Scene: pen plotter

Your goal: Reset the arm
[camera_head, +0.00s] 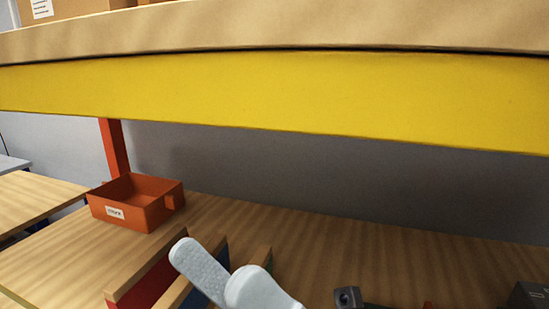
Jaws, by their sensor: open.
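My gripper (213,262) shows at the bottom, left of centre, as two pale grey rounded fingers. The left finger has a ribbed pad face. The fingers are spread apart and nothing is seen between them. They appear in front of the wooden-edged dividers (150,268) on the table. The rest of my arm is out of the frame below.
An orange bin (128,212) with a white label stands on the wooden table (320,240) at left. A yellow beam (280,95) under a wooden shelf (280,27) spans the view above. Small dark objects (347,298) sit at the bottom right. The table middle looks clear.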

